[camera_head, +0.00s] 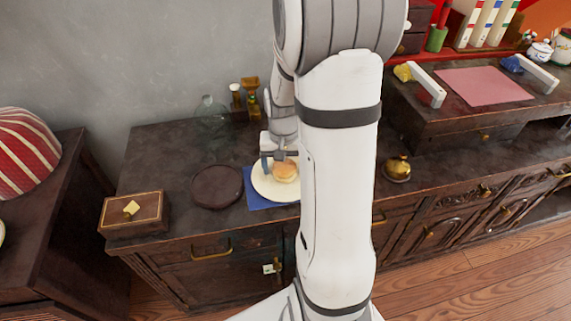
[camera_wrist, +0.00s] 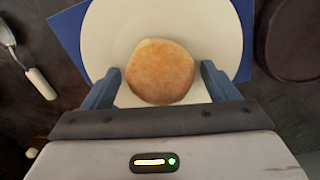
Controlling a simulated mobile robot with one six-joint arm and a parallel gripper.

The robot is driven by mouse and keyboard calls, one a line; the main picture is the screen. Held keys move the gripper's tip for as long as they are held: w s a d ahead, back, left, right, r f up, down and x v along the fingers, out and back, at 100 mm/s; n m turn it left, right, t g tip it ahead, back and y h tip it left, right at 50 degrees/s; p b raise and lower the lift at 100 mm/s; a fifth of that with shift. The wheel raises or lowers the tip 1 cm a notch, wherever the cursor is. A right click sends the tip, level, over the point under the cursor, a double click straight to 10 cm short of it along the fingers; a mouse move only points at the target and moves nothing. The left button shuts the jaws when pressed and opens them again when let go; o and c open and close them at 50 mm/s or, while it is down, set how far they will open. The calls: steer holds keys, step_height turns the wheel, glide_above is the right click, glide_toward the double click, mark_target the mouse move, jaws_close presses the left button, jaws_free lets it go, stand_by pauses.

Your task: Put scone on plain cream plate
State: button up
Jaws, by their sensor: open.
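The scone (camera_head: 285,171) is round and golden brown, and it appears on the plain cream plate (camera_head: 264,187). In the wrist view the scone (camera_wrist: 160,72) lies within the rim of the cream plate (camera_wrist: 110,35), toward my gripper's side. My gripper (camera_wrist: 160,82) is open, with one blue finger on each side of the scone's lower part. Small gaps show between the fingers and the scone. In the head view my gripper (camera_head: 279,164) is just over the plate, and my arm hides the plate's right part.
A blue mat (camera_head: 257,203) lies under the plate. A dark round plate (camera_head: 217,187) is to its left, and a wooden box (camera_head: 133,214) stands farther left. A glass vessel (camera_head: 212,115) stands behind. A spoon (camera_wrist: 28,62) lies left of the mat in the wrist view.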

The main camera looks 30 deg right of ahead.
step_height(320, 180, up, 11)
steer(key=shift+w+a+p, duration=0.1)
steer(key=shift+p, duration=1.05)
steer(key=s+a+r+n+t, duration=0.1)
steer(key=s+a+r+n, duration=0.1)
steer(key=s+a, duration=0.4)
steer(key=s+a+r+n+t, duration=0.1)
steer(key=s+a+r+n, duration=0.1)
steer(key=s+a, duration=0.4)
steer(key=shift+s+r+n, duration=0.25)
steer(key=shift+s+n, duration=0.05)
steer(key=shift+n, duration=0.5)
